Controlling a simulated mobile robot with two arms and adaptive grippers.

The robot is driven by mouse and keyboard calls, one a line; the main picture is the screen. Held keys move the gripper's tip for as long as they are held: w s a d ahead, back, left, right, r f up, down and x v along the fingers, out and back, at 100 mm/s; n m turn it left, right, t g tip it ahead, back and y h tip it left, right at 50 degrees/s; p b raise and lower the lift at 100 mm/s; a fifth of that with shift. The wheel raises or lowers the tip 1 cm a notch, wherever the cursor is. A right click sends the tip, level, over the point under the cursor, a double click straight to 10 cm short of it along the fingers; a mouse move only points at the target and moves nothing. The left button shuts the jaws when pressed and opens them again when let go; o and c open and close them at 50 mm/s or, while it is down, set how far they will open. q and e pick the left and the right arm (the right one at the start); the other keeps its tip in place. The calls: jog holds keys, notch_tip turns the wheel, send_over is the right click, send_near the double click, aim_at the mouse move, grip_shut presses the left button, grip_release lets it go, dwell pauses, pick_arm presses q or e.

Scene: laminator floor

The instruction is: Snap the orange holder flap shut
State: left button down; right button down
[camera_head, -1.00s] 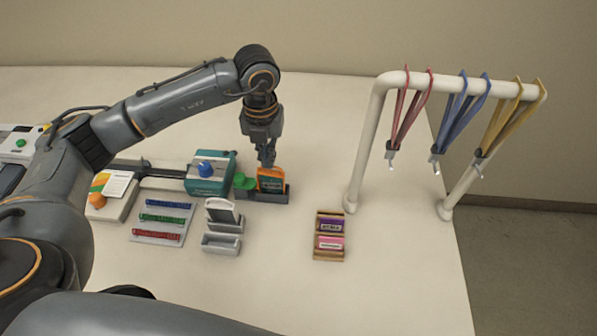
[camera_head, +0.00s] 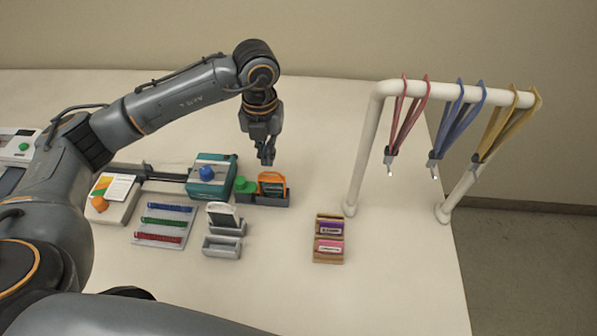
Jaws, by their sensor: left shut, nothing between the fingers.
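The orange holder (camera_head: 272,178) stands in a dark grey stand (camera_head: 272,199), right of the teal machine (camera_head: 212,177). Its orange rim shows at the top with a darker face below. The picture is too small to tell whether its flap is open or closed. My left gripper (camera_head: 266,161) points down, shut and empty, its tips just above and behind the holder's top edge. Whether the tips touch it I cannot tell. My right gripper is not in view.
A green knob (camera_head: 245,186) sits close left of the holder. A white holder (camera_head: 222,215) in a grey stand and a wooden rack (camera_head: 328,259) with purple and pink cards stand in front. A white rail (camera_head: 364,150) with lanyards stands right.

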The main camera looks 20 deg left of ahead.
pick_arm(q)
notch_tip(320, 180, up, 4)
jog(key=shift+r+p, duration=0.1)
jog(key=shift+p, duration=0.95)
